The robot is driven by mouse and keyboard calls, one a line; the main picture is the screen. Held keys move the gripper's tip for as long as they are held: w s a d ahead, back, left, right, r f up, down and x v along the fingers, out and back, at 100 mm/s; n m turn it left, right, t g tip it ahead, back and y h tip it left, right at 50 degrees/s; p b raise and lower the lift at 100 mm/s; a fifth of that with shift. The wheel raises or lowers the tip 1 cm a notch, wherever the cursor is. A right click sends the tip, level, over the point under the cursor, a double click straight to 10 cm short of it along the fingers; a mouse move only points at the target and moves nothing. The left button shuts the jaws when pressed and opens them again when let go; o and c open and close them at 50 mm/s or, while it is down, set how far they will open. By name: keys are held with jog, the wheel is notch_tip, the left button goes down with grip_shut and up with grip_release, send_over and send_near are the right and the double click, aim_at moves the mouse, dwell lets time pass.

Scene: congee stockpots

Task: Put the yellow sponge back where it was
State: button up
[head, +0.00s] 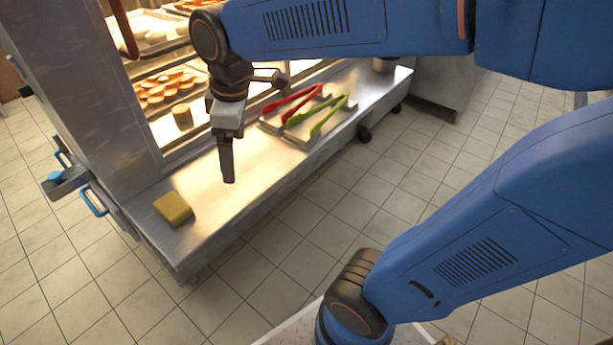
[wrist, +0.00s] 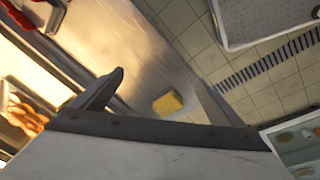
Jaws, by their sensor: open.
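The yellow sponge (head: 173,209) lies flat on the near left end of the metal shelf (head: 210,207) in front of the cabinet. It also shows in the wrist view (wrist: 168,103), between the two fingers but farther off than they are. My gripper (head: 228,178) is above the shelf, to the right of the sponge and apart from it. In the wrist view my gripper (wrist: 160,85) has its fingers spread wide, with nothing held between them. In the head view the fingers overlap, so their gap does not show there.
Red tongs (head: 291,98) and green tongs (head: 327,116) lie on trays to the right on the shelf. The lit cabinet behind holds trays of bread (head: 165,88). Blue handles (head: 95,201) stick out at the cabinet's left side. The shelf around the sponge is bare.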

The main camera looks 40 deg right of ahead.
jog(key=s+d+f+m+t, duration=0.2)
jog(key=s+d+f+m, duration=0.2)
jog(key=s+d+m, duration=0.6)
jog(key=shift+s+d+f+m+t+h, duration=0.2)
jog(key=shift+s+f+m+t+h, duration=0.25)
jog(key=shift+s, duration=0.75)
jog(key=shift+r, duration=0.1)
